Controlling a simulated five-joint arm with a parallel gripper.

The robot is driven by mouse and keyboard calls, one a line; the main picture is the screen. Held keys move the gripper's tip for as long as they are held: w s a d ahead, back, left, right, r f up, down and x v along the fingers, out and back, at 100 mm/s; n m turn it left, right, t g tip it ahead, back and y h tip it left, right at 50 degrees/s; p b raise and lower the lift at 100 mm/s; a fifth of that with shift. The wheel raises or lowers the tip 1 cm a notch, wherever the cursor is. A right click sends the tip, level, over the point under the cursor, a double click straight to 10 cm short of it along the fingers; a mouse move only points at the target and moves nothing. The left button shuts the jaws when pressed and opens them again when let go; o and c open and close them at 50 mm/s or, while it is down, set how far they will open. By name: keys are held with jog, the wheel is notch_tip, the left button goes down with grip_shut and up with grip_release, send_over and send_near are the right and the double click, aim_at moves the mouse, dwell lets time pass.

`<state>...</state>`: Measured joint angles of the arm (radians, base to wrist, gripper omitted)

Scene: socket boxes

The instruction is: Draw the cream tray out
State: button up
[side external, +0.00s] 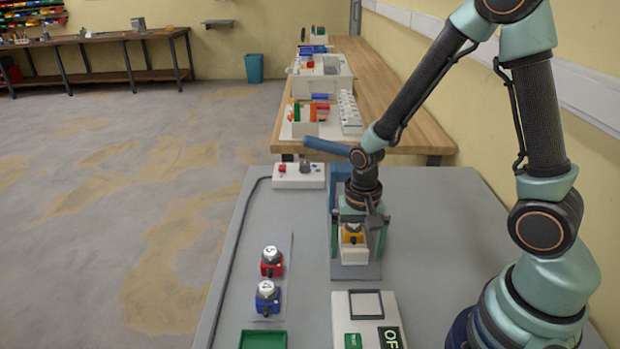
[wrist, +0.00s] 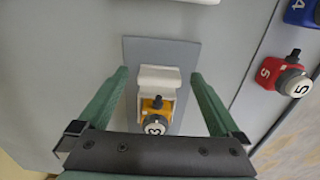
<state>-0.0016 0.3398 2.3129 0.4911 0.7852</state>
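The cream tray (side external: 353,256) sits on a grey plate (side external: 357,272) on the table, below my gripper (side external: 356,243). A yellow block with a white number 3 cap (side external: 352,233) is in or on the tray. In the wrist view the cream tray (wrist: 158,78) and the yellow block (wrist: 157,107) lie between the two green fingers of my gripper (wrist: 160,74). The fingers are wide apart, with a clear gap on each side of the tray. Part of the tray's rear is hidden by my gripper in the side view.
A red block 5 (side external: 271,262) and a blue block 4 (side external: 267,297) stand on a strip to the left. A green tray (side external: 263,339) and a cream panel with a screen (side external: 342,325) are in front. A blue upright (side external: 333,190) stands behind my gripper.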

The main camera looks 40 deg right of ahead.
jog(key=shift+r, duration=0.1)
notch_tip(320, 180, up, 12)
dwell(0.6)
notch_tip(320, 180, up, 10)
jog(key=s+n+t, duration=0.2)
jog(key=n+t, duration=0.3)
jog(key=n, duration=0.4)
jog(key=shift+s+t, duration=0.3)
dwell(0.9)
